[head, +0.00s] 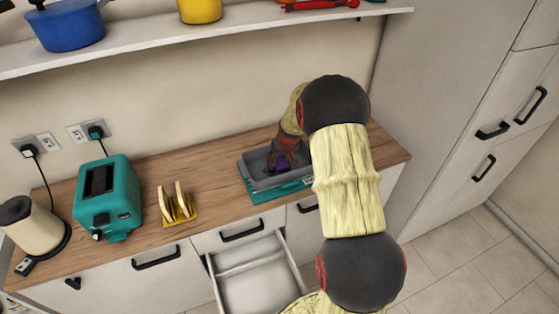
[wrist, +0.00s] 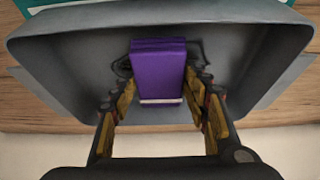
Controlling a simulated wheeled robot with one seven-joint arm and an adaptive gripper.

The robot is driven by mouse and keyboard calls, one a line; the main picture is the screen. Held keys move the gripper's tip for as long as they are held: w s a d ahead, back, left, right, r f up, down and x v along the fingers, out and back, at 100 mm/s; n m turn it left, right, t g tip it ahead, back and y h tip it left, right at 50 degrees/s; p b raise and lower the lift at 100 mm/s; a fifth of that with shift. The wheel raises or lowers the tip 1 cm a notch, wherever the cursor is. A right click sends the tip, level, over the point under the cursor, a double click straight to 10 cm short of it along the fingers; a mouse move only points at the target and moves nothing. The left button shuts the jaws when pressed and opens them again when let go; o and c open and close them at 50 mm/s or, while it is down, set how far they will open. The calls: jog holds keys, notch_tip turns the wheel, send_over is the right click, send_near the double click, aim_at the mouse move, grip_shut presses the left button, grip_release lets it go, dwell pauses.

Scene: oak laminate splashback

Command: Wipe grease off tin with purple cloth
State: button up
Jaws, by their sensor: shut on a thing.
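The tin (head: 247,174) is a grey, shallow rectangular pan on the wooden counter, at the counter's right part in the head view. Its sloping grey wall and floor fill much of the wrist view (wrist: 85,55). The purple cloth (wrist: 158,72) is a folded block inside the tin, held between my fingers. My gripper (wrist: 160,95) is shut on the cloth and reaches down into the tin. A dark smear of grease (wrist: 122,66) shows on the tin's floor around the cloth. In the head view the cloth (head: 282,163) is partly hidden by my gripper.
A teal board (head: 280,190) lies under the tin. A yellow toast rack (head: 178,206), a teal toaster (head: 108,197) and a cream kettle (head: 32,228) stand to the left. An open drawer (head: 255,270) juts out below the counter. A shelf (head: 130,52) with pots runs above.

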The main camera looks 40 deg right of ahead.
jog(key=shift+f+b, duration=0.55)
jog(key=shift+f, duration=0.05)
dwell(0.7)
jog(key=shift+d, duration=0.1)
jog(key=shift+s+d+b, duration=0.25)
jog(key=shift+d+b, duration=0.25)
jog(key=shift+d, duration=0.4)
jog(key=shift+d, duration=0.1)
jog(key=shift+s+d+b, duration=0.25)
jog(key=shift+d+b, duration=0.25)
jog(key=shift+d, duration=0.4)
jog(key=shift+d, duration=0.1)
jog(key=shift+s+d+r+b, duration=0.15)
jog(key=shift+d+b, duration=0.1)
jog(key=shift+d, duration=0.35)
jog(key=shift+s+d+f+b, duration=0.1)
jog(key=shift+s+d+b, duration=0.15)
jog(key=shift+d, duration=0.3)
jog(key=shift+s+d+r+b, duration=0.1)
jog(key=shift+d+b, duration=0.15)
jog(key=shift+d, duration=0.35)
jog(key=shift+w+a, duration=0.25)
jog(key=shift+a, duration=0.6)
jog(key=shift+w+a+f, duration=0.1)
jog(key=shift+a+f, duration=0.1)
jog(key=shift+a, duration=0.4)
jog(key=shift+w+a+f, duration=0.1)
jog(key=shift+a+f, duration=0.05)
jog(key=shift+a, duration=0.45)
